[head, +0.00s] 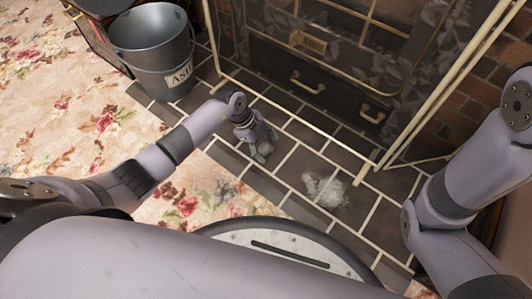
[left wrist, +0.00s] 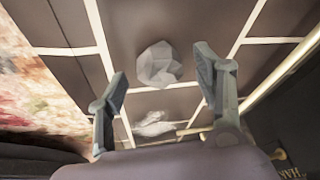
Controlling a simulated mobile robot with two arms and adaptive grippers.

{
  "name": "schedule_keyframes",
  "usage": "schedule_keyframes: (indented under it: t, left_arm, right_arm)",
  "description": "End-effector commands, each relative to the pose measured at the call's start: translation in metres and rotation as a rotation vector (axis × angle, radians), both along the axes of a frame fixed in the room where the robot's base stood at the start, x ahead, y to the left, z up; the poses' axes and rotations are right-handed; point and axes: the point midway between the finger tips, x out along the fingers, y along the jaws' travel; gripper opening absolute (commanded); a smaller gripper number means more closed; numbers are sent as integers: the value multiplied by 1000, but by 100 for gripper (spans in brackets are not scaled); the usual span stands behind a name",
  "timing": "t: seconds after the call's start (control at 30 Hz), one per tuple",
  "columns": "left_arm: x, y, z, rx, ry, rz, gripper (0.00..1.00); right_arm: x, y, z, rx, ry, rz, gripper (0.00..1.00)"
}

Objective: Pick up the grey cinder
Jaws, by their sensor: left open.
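The grey cinder (left wrist: 158,65) is a small faceted lump on the dark hearth tiles. In the left wrist view it lies ahead of and roughly between my left fingertips, and neither finger visibly touches it. In the head view the cinder (head: 266,148) shows small and partly hidden at the fingers. My left gripper (head: 259,151) points down over the tiles; in the left wrist view my left gripper (left wrist: 162,74) is open and empty. My right arm stands at the right of the head view, but its gripper is out of the picture.
A pale ash patch (head: 326,189) lies on the tiles to the right. A metal ash bucket (head: 155,55) stands at upper left. A brass-framed fire screen (head: 300,108) borders the hearth. A floral rug (head: 75,110) lies left. A round grey-topped object (head: 285,247) is in front.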

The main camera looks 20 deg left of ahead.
Motion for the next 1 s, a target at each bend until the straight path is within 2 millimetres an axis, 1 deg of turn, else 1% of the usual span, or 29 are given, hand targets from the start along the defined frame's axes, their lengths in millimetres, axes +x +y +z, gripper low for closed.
schedule_keyframes:
  t: [0.03, 0.27, 1.0]
  left_arm:
    - [1, -1, -5, 0, -1, 1, 61]
    - [1, -2, -3, 0, -1, 1, 61]
    - [0, -1, -4, 0, 0, 1, 13]
  right_arm:
    - [0, 0, -6, 0, 0, 0, 40]
    - [0, 0, -4, 0, 0, 0, 40]
    - [0, 0, -4, 0, 0, 0, 40]
